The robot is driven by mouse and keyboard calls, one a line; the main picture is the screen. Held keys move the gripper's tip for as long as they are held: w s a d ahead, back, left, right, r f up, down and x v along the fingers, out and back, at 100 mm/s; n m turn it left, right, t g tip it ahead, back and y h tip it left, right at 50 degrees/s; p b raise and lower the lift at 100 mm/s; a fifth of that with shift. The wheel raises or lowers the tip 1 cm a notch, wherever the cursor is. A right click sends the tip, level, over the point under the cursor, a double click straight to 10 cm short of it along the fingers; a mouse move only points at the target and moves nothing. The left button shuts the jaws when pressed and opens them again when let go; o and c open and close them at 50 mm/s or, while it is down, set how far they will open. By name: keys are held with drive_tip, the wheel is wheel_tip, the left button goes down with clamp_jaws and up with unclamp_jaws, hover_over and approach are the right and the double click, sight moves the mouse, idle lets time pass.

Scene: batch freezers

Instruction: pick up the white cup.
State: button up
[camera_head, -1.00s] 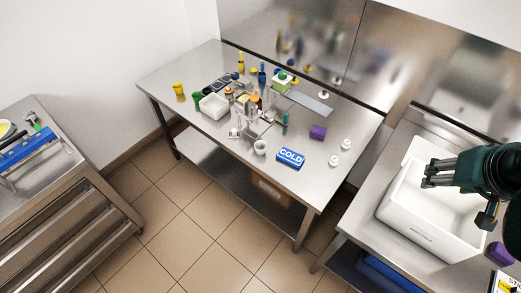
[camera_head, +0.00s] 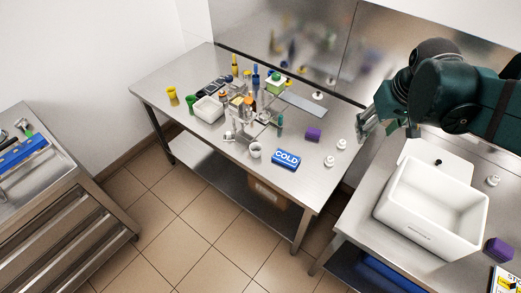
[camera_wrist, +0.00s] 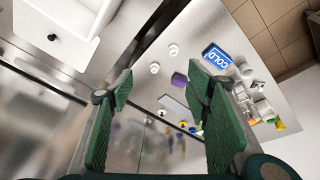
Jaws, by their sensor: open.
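My gripper (camera_head: 370,123) is in the air near the table's right end, well to the right of the cup. In the wrist view its two green fingers (camera_wrist: 160,78) are wide apart with nothing between them.
Two white knobbed pieces (camera_head: 342,143) and a purple block (camera_head: 313,134) lie on the table's right part. Behind the cup are a metal stand, a white bin (camera_head: 208,109), bottles and a green box (camera_head: 277,83). A large white tub (camera_head: 430,215) stands on the right counter.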

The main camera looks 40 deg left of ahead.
drive_tip(key=w+a+f+n+g, duration=0.15)
drive_tip(key=a+f, duration=0.35)
drive_tip(key=a, duration=0.6)
drive_tip(key=n+g+h+b, duration=0.2)
drive_tip(key=n, duration=0.5)
approach(256, 148)
drive_tip(key=s+d, duration=0.2)
drive_tip(key=shift+w+a+r+m, duration=0.15)
drive_tip(key=shift+a+m, duration=0.05)
drive_tip(key=shift+m, duration=0.05)
drive_tip(key=shift+f, duration=1.3)
drive_tip(key=shift+f, duration=0.1)
drive_tip(key=shift+a+f, duration=0.1)
drive_tip(key=shift+f, duration=2.4)
